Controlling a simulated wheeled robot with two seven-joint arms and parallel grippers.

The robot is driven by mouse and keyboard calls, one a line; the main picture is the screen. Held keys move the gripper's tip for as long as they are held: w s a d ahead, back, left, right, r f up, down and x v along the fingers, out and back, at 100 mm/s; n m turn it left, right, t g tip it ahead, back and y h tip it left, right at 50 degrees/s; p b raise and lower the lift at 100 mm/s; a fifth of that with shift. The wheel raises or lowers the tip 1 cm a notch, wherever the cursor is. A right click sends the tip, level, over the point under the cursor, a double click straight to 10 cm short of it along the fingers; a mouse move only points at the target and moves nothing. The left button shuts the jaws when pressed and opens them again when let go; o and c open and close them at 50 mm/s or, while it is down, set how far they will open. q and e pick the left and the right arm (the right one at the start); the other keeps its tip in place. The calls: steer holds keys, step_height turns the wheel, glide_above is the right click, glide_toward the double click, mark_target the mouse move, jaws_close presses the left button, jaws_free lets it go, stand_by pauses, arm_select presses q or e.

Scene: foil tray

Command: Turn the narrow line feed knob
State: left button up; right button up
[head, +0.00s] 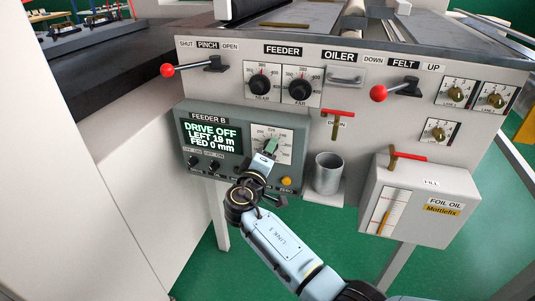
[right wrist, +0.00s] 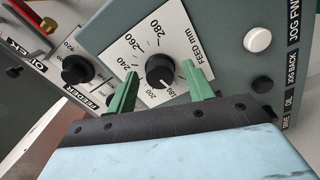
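The black feed knob (right wrist: 160,70) sits on a white dial plate (right wrist: 135,45) marked 180 to 280 and FEED mm, on the grey Feeder B panel (head: 228,121). Its white mark points near the 180 end. My right gripper (head: 270,147) is in front of this dial. In the right wrist view my right gripper (right wrist: 160,72) is open, with one green finger on each side of the knob; I cannot tell whether they touch it. In the head view the gripper hides the knob. My left gripper is not in view.
The Feeder B screen (head: 212,136) reads DRIVE OFF, LEFT 19 m, FED 0 mm. Near and far feeder knobs (head: 260,84) and red-balled levers (head: 168,70) are above. A metal cup (head: 327,174) stands to the right. Brass line knobs (head: 456,94) are further right.

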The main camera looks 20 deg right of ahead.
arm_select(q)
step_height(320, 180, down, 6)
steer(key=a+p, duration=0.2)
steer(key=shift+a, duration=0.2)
arm_select(e)
steer(key=v, duration=1.3)
steer(key=shift+s+a, duration=0.1)
steer(key=shift+a, duration=0.05)
